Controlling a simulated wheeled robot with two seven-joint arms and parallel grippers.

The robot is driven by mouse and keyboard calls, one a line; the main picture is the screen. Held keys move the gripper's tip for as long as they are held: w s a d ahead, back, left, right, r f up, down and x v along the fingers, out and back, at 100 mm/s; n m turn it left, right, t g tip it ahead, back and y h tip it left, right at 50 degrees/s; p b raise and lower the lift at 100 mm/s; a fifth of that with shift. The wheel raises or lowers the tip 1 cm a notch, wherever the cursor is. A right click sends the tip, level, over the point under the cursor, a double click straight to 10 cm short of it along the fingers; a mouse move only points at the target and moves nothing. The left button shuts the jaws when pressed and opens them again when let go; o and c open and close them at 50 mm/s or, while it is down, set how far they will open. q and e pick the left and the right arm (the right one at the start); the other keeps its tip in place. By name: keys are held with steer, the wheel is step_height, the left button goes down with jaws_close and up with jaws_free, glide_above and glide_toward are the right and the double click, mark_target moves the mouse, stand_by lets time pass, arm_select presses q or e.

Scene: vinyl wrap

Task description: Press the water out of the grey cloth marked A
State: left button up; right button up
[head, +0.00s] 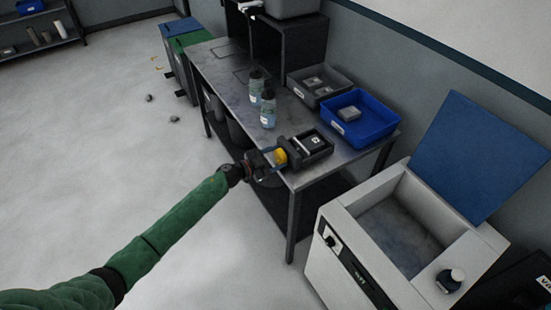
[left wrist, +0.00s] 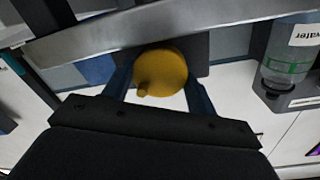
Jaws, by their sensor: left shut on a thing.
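My left gripper (head: 271,161) is at the front edge of the metal bench, shut on a round yellow knob (head: 281,156). The knob also shows in the left wrist view (left wrist: 168,70), between the two fingers. It sits beside a small dark box-shaped device (head: 311,146) with a pale bar and a white mark on top. I cannot tell whether a cloth is inside the device. A grey folded piece (head: 348,113) lies in the blue tray (head: 374,128). Two more grey pieces (head: 313,84) lie in the grey tray (head: 336,92). No letter A is readable. My right gripper is not in view.
Two bottles (head: 268,108) stand on the bench (head: 222,77) behind the device. An open white chest (head: 405,230) with a blue lid (head: 485,155) stands right of the bench. The floor at left is mostly clear.

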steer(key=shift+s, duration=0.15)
arm_select(q)
steer(key=o, duration=1)
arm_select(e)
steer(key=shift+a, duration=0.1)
arm_select(q)
steer(key=shift+s+a+f+b, duration=0.1)
steer(key=shift+s+a+b, duration=0.2)
steer(key=shift+a, duration=0.25)
steer(key=shift+b+v, duration=1.15)
steer(key=shift+v, duration=2.15)
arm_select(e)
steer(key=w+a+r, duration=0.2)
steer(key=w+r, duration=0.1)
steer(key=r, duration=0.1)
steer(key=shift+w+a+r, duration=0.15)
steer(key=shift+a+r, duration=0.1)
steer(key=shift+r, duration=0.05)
